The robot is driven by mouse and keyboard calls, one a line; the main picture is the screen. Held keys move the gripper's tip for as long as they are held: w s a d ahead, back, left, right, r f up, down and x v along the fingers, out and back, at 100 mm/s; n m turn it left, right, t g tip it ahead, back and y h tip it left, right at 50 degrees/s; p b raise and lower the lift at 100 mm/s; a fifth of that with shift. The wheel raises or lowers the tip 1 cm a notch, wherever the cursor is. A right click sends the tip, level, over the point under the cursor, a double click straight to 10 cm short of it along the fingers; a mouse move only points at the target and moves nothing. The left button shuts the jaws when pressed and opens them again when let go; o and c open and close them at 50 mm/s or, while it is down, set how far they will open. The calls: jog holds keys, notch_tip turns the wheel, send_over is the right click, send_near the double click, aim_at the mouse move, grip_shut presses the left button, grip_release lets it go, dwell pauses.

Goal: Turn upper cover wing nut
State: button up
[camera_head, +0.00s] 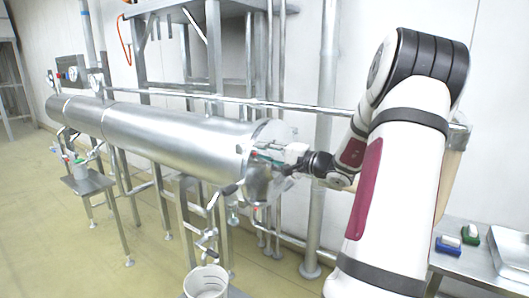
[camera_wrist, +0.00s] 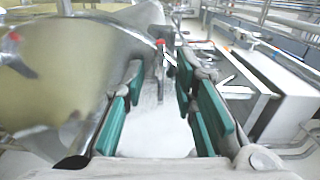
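The long metal cylinder (camera_head: 165,130) lies horizontally on its stand. Its round end cover (camera_head: 268,134) faces my arm, and my gripper (camera_head: 266,156) is at this end, partly overlapping the cover in the head view. In the wrist view my gripper (camera_wrist: 158,88) has its green-padded fingers apart, with no object held between them. A thin upright metal rod with a red tip (camera_wrist: 160,44) stands just beyond the fingertips. It may be the wing nut's bolt, but the nut itself is too small and blurred to tell. The curved shiny vessel surface (camera_wrist: 70,70) fills the wrist view's left side.
A white bucket (camera_head: 206,282) stands below the cylinder. A side table (camera_head: 470,262) at the right holds a blue block (camera_head: 448,246) and a green block (camera_head: 470,235). A vertical pipe (camera_head: 325,110) and frame legs stand behind the gripper.

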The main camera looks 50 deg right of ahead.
jog(key=shift+c, duration=0.6)
grip_shut()
jog(key=shift+m, duration=0.3)
jog(key=m+p, duration=0.1)
jog(key=m, duration=0.2)
jog(key=shift+m, duration=0.3)
jog(key=m+p, duration=0.1)
jog(key=m, duration=0.2)
jog(key=shift+m+p, duration=0.3)
jog(key=m+p, duration=0.2)
jog(key=m, duration=0.3)
jog(key=m+p, duration=0.2)
jog(key=m, duration=0.3)
jog(key=shift+f+m, duration=0.1)
jog(key=shift+m, duration=0.3)
